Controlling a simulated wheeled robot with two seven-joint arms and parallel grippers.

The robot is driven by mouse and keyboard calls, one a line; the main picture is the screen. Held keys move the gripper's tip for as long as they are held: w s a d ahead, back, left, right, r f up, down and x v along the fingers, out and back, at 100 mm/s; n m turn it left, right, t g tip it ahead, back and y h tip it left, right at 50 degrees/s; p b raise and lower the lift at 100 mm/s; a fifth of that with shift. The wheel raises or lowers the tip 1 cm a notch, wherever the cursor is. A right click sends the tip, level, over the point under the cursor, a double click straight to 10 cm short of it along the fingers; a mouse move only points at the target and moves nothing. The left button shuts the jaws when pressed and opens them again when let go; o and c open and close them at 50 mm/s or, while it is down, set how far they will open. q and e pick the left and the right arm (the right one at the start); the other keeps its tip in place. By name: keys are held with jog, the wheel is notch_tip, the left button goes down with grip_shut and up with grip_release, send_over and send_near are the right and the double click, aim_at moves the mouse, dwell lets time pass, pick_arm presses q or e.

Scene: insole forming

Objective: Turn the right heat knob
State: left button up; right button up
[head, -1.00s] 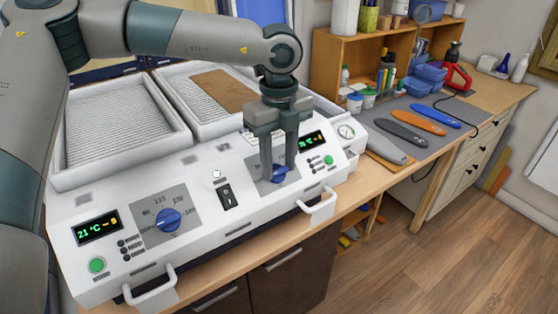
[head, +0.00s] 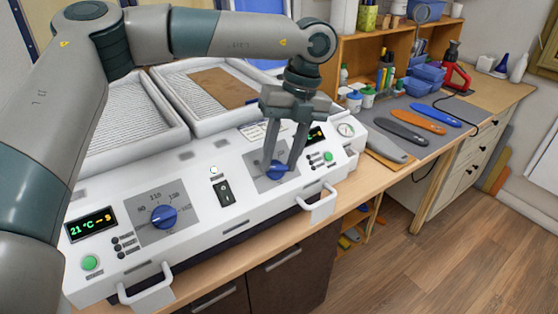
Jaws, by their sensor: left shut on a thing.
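The right heat knob (head: 275,171) is blue and sits on a grey dial plate on the white machine's front panel. My left gripper (head: 281,167) points down at it, its two fingers on either side of the knob, shut on it. The gripper is tilted, and its fingers and palm hide part of the knob, the dial plate and the right display (head: 316,134). My right gripper is not in view.
The left heat knob (head: 163,216), a black switch (head: 223,193) and green buttons share the panel. White handles (head: 317,204) stick out in front. A brown sheet (head: 222,87) lies in the right tray. Insoles (head: 402,133) lie on a grey mat at right.

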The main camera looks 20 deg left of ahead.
pick_arm(q)
jog(key=shift+w+d+f+m+g+y+b, duration=0.15)
jog(key=shift+m+g+y, duration=0.1)
jog(key=shift+m+y, duration=0.3)
jog(key=shift+d+r+m+g+y+b, duration=0.1)
jog(key=shift+m+g+y+b, duration=0.15)
jog(key=shift+m, duration=0.4)
jog(key=shift+w+d+f+m+g+y+b, duration=0.1)
jog(key=shift+m+g+y, duration=0.1)
jog(key=shift+m+y, duration=0.35)
jog(key=o, duration=1)
jog(key=shift+o, duration=0.2)
